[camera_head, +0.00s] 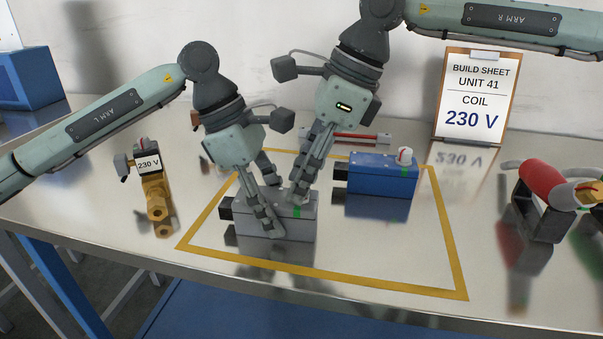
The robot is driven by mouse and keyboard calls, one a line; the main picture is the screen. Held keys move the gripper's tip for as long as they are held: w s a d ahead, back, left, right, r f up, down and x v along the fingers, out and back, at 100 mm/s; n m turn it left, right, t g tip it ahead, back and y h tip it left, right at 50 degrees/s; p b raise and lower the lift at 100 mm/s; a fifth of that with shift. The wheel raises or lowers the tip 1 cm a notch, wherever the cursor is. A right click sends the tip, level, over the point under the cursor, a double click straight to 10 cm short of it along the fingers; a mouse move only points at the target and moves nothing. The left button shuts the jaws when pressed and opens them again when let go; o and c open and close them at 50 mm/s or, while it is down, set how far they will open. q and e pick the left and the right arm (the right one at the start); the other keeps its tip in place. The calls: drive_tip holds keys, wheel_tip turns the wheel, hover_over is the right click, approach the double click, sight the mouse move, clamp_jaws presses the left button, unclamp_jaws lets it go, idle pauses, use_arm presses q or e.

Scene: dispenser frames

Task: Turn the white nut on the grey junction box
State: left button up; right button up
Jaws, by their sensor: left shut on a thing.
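The grey junction box (298,228) stands on the metal table inside the yellow outline, with a green mark on its front. My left gripper (270,207) is shut on it, one finger across its front and the other at its back. My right gripper (300,195) points down at the right part of the box's top. Its fingers overlap in this view, so I cannot tell whether they are open or shut. They largely hide the white nut, and I cannot tell whether they touch it.
A blue box (380,182) with a white nut (404,155) stands to the right. A clipboard sheet (471,98) reads 230 V. A red-handled tool (542,183) is at far right. The front table strip is clear.

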clamp_jaws()
drive_tip(key=shift+m, duration=0.4)
drive_tip(key=m+t, duration=0.1)
drive_tip(key=m, duration=0.1)
drive_tip(key=m+h, duration=0.1)
drive_tip(key=m, duration=0.1)
drive_tip(key=shift+s+m+t, duration=0.1)
drive_tip(key=shift+m+t, duration=0.2)
drive_tip(key=shift+t, duration=0.1)
drive_tip(key=shift+m+t+h, duration=0.6)
drive_tip(key=shift+m, duration=1.7)
drive_tip(key=shift+o, duration=1.6)
unclamp_jaws()
